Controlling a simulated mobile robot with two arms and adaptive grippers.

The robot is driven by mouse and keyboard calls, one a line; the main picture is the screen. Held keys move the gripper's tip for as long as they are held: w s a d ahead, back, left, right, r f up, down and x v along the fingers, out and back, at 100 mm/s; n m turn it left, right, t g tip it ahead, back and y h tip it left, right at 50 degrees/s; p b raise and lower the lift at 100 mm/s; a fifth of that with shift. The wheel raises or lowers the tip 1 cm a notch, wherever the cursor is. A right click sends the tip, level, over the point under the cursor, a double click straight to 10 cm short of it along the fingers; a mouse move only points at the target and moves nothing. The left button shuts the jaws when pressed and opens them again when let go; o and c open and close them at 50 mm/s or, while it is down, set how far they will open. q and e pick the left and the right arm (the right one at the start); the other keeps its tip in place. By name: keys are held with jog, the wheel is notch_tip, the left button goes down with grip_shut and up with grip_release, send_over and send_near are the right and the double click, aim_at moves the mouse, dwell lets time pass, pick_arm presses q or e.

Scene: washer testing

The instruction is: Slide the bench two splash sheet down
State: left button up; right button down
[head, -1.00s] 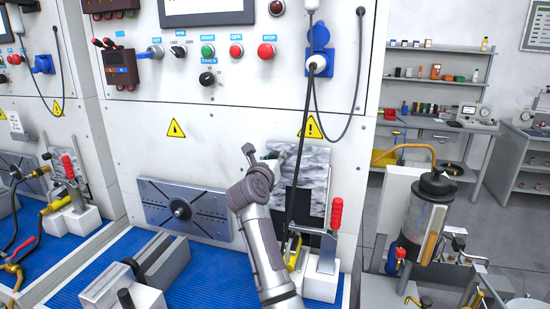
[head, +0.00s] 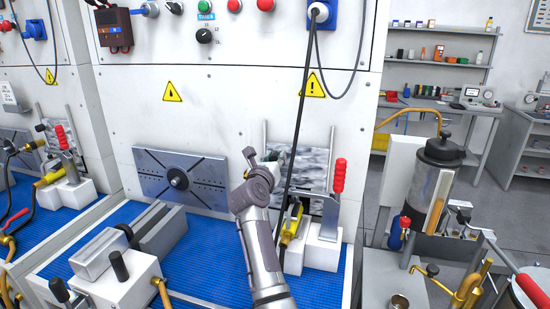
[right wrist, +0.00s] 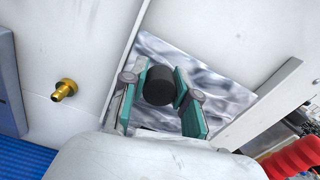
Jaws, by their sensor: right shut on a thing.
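The splash sheet (head: 315,162), mottled grey and see-through looking, stands in a frame against the bench's white front panel. My right gripper (head: 274,156) is at the sheet's left part. In the right wrist view, the sheet (right wrist: 222,78) fills the area behind the fingers. There my right gripper (right wrist: 160,92) is shut on the sheet's black round knob (right wrist: 158,78), one teal finger on each side. The sheet's lower edge is partly hidden behind the clamp and fittings. My left gripper is out of view.
A red-handled clamp (head: 339,178) on a white block and a yellow fitting (head: 290,226) stand before the sheet. A black cable (head: 300,120) hangs in front of it. A slotted metal plate (head: 150,175) is left. A brass nozzle (right wrist: 65,90) juts from the panel.

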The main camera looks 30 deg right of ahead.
jog(key=c, duration=0.8)
grip_release()
jog(key=shift+w+f, duration=0.1)
jog(key=shift+f, duration=0.25)
jog(key=shift+c, duration=0.2)
jog(key=shift+r, duration=5.05)
